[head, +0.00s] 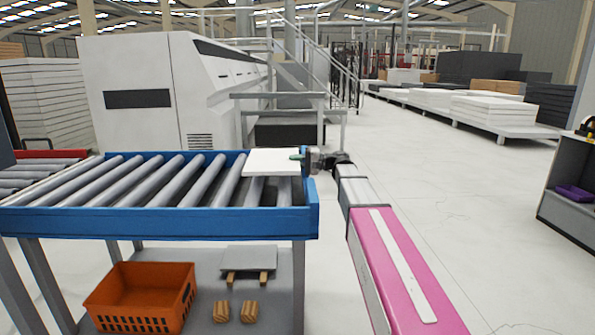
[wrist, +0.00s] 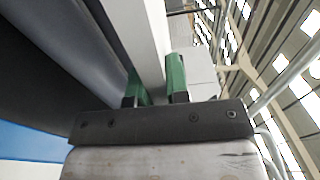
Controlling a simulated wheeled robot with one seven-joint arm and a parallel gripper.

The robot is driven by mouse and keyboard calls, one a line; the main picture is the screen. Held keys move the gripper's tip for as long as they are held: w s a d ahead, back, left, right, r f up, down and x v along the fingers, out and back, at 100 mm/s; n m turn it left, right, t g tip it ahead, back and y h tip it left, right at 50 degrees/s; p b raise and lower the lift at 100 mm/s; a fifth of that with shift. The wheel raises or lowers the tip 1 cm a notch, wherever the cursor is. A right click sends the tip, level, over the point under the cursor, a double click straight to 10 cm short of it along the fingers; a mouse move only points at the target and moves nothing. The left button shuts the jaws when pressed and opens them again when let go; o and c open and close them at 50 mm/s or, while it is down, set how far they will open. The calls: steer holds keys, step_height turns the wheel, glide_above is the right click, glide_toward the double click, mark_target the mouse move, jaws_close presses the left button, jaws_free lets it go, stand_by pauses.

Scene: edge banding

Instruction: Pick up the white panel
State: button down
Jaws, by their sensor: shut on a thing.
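The white panel (head: 271,162) lies at the right end of the roller conveyor (head: 317,208), in the head view. My gripper (head: 301,157) is at the panel's right edge, with my arm reaching in from the right. In the wrist view, my gripper's green fingers (wrist: 156,86) stand on either side of the panel (wrist: 143,35) and are shut on its edge. The far part of the panel is out of the wrist view. I cannot tell whether the panel is clear of the rollers.
An orange crate (head: 140,297), a grey plate (head: 249,259) and wooden blocks (head: 221,311) are on the shelf under the conveyor. A large white machine (head: 150,95) stands behind it. The floor (head: 450,205) to the right is open, with panel stacks (head: 495,108) farther back.

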mark_target(272, 162)
steer(key=s+a+r, duration=0.1)
steer(key=a, duration=0.1)
steer(key=s+a+r, duration=0.1)
steer(key=a+r, duration=0.1)
steer(key=a, duration=0.1)
steer(key=s+a+r, duration=0.1)
steer(key=a+r, duration=0.1)
steer(key=a, duration=0.1)
steer(key=shift+s+a+r, duration=0.2)
steer(key=shift+a, duration=0.05)
steer(key=shift+s+a+r, duration=0.15)
steer(key=shift+a+r, duration=0.1)
steer(key=shift+r, duration=0.2)
steer(key=shift+s+d+r, duration=0.1)
steer(key=shift+d+r, duration=0.4)
steer(key=shift+r, duration=0.05)
steer(key=d+r, duration=0.8)
steer(key=d, duration=0.2)
steer(key=shift+s+d+r, duration=0.25)
steer(key=shift+s+r, duration=0.1)
steer(key=shift+s, duration=0.1)
steer(key=shift+w+a, duration=0.1)
